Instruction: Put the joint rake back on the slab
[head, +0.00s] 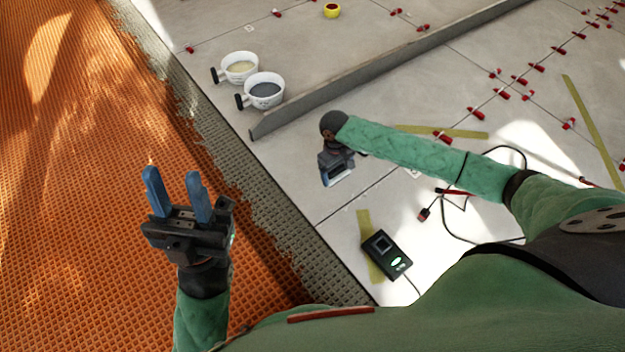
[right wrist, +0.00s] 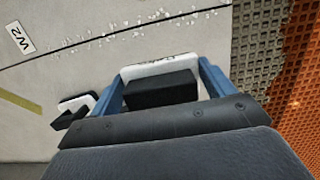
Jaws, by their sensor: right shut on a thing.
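My right gripper (head: 338,176) is low over the pale slab (head: 290,180), near its left edge. In the right wrist view its two blue fingers (right wrist: 162,84) are shut on a white and black tool (right wrist: 160,94), which I take for the joint rake. Its lower end is hard to make out, and I cannot tell whether it touches the slab. A smaller white and black part (right wrist: 72,110) shows left of the fingers; I cannot tell if it belongs to the tool. My left gripper (head: 173,178) is open and empty over the orange mat (head: 80,180).
Two white cups (head: 262,92) (head: 240,66) stand near the slab's left edge beside a long grey bar (head: 380,68). A black device (head: 387,254) with a cable lies nearer me. Red clips (head: 476,114) line the joints. White crumbs (right wrist: 140,32) lie along a joint.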

